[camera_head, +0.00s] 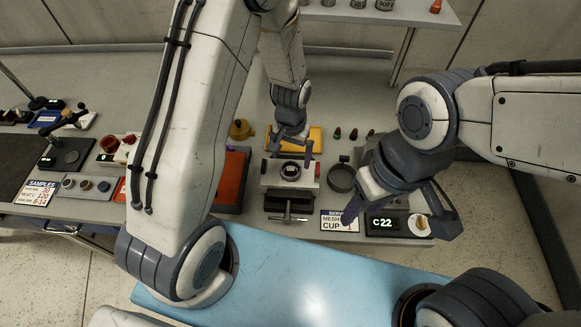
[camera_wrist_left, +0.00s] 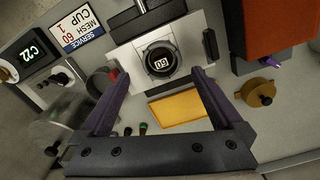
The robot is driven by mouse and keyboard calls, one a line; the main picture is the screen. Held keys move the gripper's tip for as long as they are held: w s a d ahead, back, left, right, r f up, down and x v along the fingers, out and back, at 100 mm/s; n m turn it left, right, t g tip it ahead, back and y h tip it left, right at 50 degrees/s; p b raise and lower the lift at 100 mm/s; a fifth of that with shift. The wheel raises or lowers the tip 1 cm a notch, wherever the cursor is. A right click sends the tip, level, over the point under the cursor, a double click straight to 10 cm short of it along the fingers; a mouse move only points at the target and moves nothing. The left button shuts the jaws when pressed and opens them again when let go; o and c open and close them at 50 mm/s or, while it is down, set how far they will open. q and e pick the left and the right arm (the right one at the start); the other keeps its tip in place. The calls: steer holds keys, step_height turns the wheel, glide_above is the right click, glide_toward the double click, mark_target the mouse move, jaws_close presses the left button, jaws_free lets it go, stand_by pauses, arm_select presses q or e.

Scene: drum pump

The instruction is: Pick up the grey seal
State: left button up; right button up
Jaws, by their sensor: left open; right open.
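I cannot surely pick out the grey seal. A thick dark grey ring (camera_head: 341,178) lies on the bench just right of the clamp block, and a dark round piece shows at that side in the left wrist view (camera_wrist_left: 101,82). The clamp block (camera_head: 270,181) holds a dark round part (camera_head: 290,171) with a white numbered face (camera_wrist_left: 161,62). My left gripper (camera_head: 290,155) is open and empty above the block, its fingers (camera_wrist_left: 156,76) spread to either side.
An orange-yellow tray (camera_wrist_left: 178,110) lies behind the block, with small coloured plugs (camera_head: 353,134) beside it. A "MESH CUP" sign (camera_head: 338,222) lies at the front edge by the display (camera_head: 382,222).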

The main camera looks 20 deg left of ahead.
mark_target(290, 169)
arm_select(q)
steer(key=shift+s+f+p, duration=0.1)
steer(key=shift+f+p, duration=0.45)
steer(key=shift+f, duration=0.25)
step_height(290, 169, down, 3)
steer(key=shift+a+f+p, duration=0.1)
steer(key=shift+p, duration=0.6)
steer(key=shift+f, duration=0.45)
steer(key=c, duration=1.3)
steer(key=shift+r, duration=0.1)
